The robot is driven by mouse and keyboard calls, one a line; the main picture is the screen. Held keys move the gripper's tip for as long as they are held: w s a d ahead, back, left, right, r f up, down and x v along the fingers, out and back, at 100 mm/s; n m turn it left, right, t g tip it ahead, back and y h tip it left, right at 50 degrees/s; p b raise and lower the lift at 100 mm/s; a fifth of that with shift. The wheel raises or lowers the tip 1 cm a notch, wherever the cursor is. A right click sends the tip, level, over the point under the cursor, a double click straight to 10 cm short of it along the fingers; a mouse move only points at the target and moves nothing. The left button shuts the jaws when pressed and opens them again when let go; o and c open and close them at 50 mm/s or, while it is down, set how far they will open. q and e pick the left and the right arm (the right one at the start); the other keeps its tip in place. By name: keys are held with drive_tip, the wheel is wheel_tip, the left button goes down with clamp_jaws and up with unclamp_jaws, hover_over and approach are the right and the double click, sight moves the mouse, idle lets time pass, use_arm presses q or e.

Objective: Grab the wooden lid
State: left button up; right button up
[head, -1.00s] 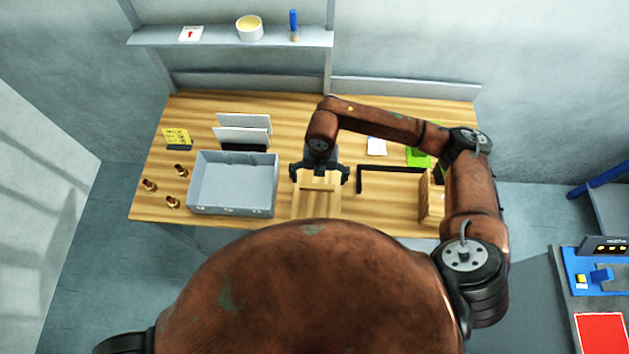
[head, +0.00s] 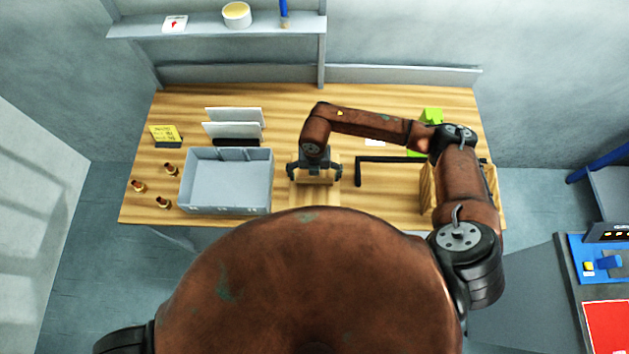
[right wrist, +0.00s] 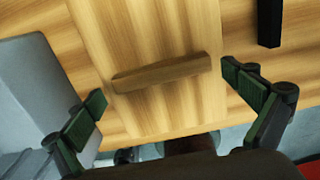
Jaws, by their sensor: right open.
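The wooden lid (head: 316,198) is a flat, pale board with a raised bar handle across it. It lies at the front middle of the wooden table, its near part hidden by my body in the head view. The lid (right wrist: 190,110) and its darker handle (right wrist: 160,74) show clearly in the right wrist view. My right gripper (head: 314,174) is over the lid, open and empty. In the right wrist view its fingertips (right wrist: 162,86) are on either side of the handle, with a gap at both ends. My left gripper is not in view.
A grey bin (head: 226,208) stands close left of the lid. A black L-shaped bar (head: 358,174) lies to the right, with a wooden box (head: 427,190) beyond it. White panels (head: 233,130) stand behind the bin. Small brass-and-red pieces (head: 163,202) stand at the left.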

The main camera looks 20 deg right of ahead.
drive_tip(key=shift+f, duration=1.1)
drive_tip(key=shift+c, duration=0.7)
drive_tip(key=c, duration=0.9)
drive_tip(key=shift+r, duration=0.1)
